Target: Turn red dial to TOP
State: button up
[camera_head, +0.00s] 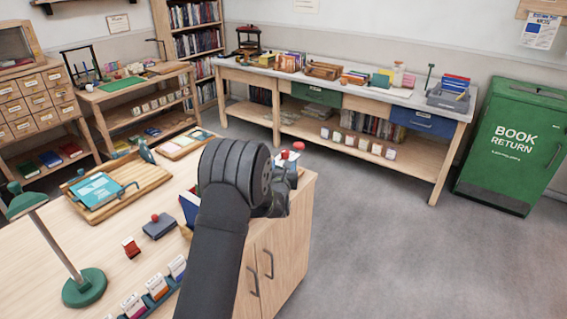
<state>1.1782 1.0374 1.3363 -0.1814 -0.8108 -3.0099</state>
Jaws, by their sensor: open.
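My arm reaches up from the bottom over the near wooden cabinet, and its dark wrist covers much of the middle. My gripper (281,194) is partly seen at the right of the wrist, near the cabinet's far right corner. Its fingertips are mostly hidden, and no held thing shows. Just beyond it, a small pale device (289,167) is partly hidden by my wrist. A red round knob (285,155) shows on or by this device, with another red top (298,146) close behind. I cannot tell which is the dial, how it is turned, or whether my gripper touches it.
On the near cabinet top (60,246) stand a green lamp (84,288), a wooden tray (152,178), a dark stamp with a red knob (158,227), a small red block (131,247) and card holders. Open floor lies right, before a long bench and green book return bin (515,150).

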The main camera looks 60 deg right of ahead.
jog(key=shift+c, duration=0.2)
jog(key=m, duration=3.5)
send_near(285, 153)
jog(key=shift+m+t, duration=0.3)
jog(key=x, duration=1.1)
jog(key=shift+d+f, duration=0.2)
jog(key=shift+d, duration=0.05)
jog(key=c, duration=0.9)
